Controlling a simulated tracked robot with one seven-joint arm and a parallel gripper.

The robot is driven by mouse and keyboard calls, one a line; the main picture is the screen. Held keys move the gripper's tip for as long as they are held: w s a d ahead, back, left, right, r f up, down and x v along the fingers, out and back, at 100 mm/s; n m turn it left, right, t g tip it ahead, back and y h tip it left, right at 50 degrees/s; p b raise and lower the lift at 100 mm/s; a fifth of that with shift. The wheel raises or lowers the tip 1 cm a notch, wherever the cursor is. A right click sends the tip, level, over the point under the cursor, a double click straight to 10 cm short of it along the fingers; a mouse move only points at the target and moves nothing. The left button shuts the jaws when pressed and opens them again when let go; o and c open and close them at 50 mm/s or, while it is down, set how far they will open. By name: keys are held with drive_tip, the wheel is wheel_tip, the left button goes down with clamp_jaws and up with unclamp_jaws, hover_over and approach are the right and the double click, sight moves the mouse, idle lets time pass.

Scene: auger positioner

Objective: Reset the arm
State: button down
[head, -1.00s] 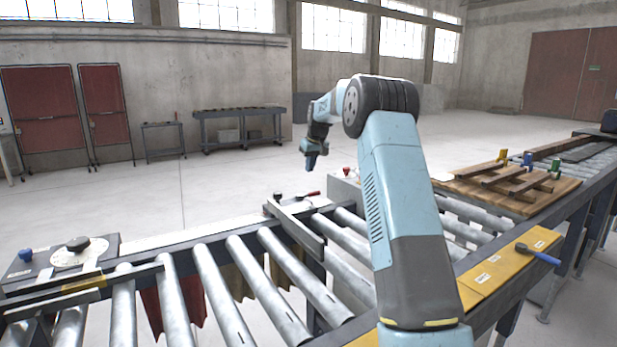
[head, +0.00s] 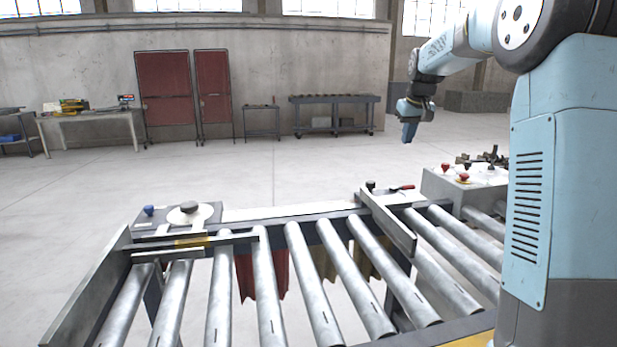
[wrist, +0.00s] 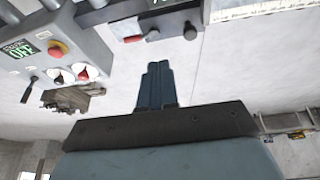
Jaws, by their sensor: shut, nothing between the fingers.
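My arm is raised at the right of the head view, and my gripper (head: 409,132) hangs at its end, pointing down, in the air beyond the roller conveyor (head: 293,285). In the wrist view my gripper (wrist: 158,86) shows its two blue fingers together, shut with nothing between them. The fingers touch nothing that I can see.
A control box (head: 465,190) with red knobs stands at the conveyor's far right; the wrist view also shows a red button (wrist: 58,49). A plate with a dark knob (head: 189,208) sits at the conveyor's left. Open floor (head: 290,170) lies behind.

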drive_tip(key=s+a+r, duration=0.1)
drive_tip(key=s+a, duration=0.1)
drive_tip(key=s, duration=1)
drive_tip(key=s+a+r, duration=0.2)
drive_tip(key=s+a, duration=0.1)
drive_tip(key=s, duration=0.8)
drive_tip(key=s+f+m, duration=0.1)
drive_tip(key=s+f, duration=0.3)
drive_tip(key=s, duration=0.7)
drive_tip(key=s+f+t, duration=0.1)
drive_tip(key=s+f, duration=0.4)
drive_tip(key=s, duration=0.5)
drive_tip(key=shift+s+a+f+m, duration=0.25)
drive_tip(key=shift+s+a+m, duration=0.1)
drive_tip(key=shift+a+m, duration=0.1)
